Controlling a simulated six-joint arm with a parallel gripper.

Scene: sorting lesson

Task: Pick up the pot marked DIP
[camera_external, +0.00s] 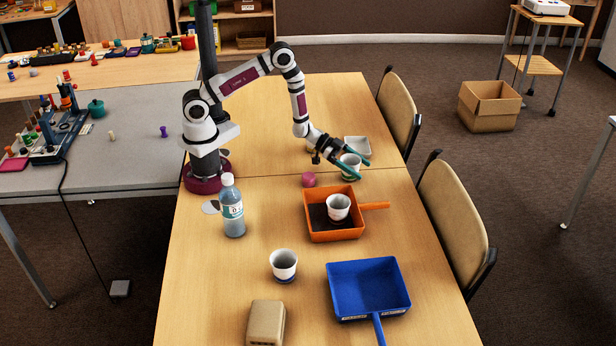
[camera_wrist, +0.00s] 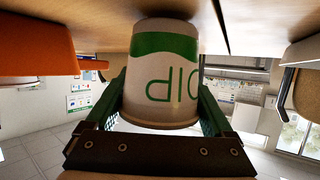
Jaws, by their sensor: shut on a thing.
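The pot marked DIP (camera_wrist: 160,75) is white with a green band and green letters, and it fills the middle of the wrist view, where it appears upside down. In the external view the pot (camera_external: 350,165) is at the far part of the table, beyond the orange tray. My gripper (camera_external: 352,170) has its green fingers on either side of the pot. In the wrist view my gripper (camera_wrist: 162,105) is shut on the pot. Whether the pot's base touches the table is hard to tell.
An orange tray (camera_external: 309,222) holds another white pot (camera_external: 338,205). A white pot (camera_external: 284,268), blue tray (camera_external: 368,285), bottle (camera_external: 233,212) and beige block (camera_external: 265,322) stand nearer. A pink object (camera_external: 309,180) and white dish (camera_external: 358,145) are close to my gripper.

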